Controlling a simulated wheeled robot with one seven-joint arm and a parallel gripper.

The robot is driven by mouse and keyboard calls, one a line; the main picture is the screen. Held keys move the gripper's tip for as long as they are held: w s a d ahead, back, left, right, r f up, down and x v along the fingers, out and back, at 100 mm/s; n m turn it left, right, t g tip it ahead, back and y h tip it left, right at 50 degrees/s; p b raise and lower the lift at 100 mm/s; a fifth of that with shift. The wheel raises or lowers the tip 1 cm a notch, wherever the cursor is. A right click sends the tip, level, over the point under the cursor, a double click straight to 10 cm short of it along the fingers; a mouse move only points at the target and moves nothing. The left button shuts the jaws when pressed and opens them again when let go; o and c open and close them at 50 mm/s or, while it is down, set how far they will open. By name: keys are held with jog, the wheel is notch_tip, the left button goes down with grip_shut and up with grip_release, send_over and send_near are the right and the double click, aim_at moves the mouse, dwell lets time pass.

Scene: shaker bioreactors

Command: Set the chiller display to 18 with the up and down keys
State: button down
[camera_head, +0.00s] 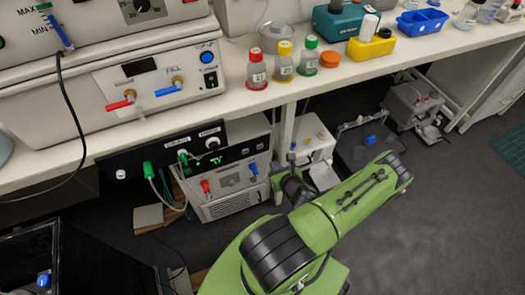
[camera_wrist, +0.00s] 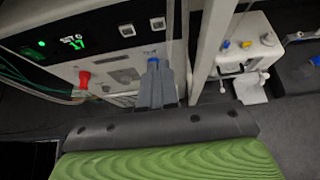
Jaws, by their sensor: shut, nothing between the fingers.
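The chiller (camera_head: 232,170) stands under the bench in the head view, with a dark panel strip above a pale front. In the wrist view its front (camera_wrist: 105,70) fills the upper left. Its lit display (camera_wrist: 73,42) seems to read 17, small and blurred. Two pale square keys, a left one (camera_wrist: 126,30) and a right one (camera_wrist: 157,23), sit right of the display; their markings are unclear. My gripper (camera_wrist: 155,72) is shut and empty, its fingers pointing at the chiller front below the right key. I cannot tell whether the tips touch anything.
A red fitting (camera_wrist: 84,78) and a blue fitting (camera_wrist: 153,60) stick out of the chiller front. A bench leg (camera_wrist: 209,50) stands close on the right, with a white device (camera_wrist: 248,45) beyond it. The bench top (camera_head: 330,75) overhangs the chiller.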

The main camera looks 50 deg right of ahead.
jog(key=b, duration=0.2)
send_near(260, 147)
notch_tip(260, 147, down, 3)
jog(key=w, duration=0.1)
jog(key=w+d, duration=0.2)
jog(key=shift+w+d+b, duration=0.1)
jog(key=shift+w+b, duration=0.2)
jog(key=shift+b, duration=0.05)
jog(key=shift+w+d, duration=0.35)
jog(key=shift+w, duration=0.25)
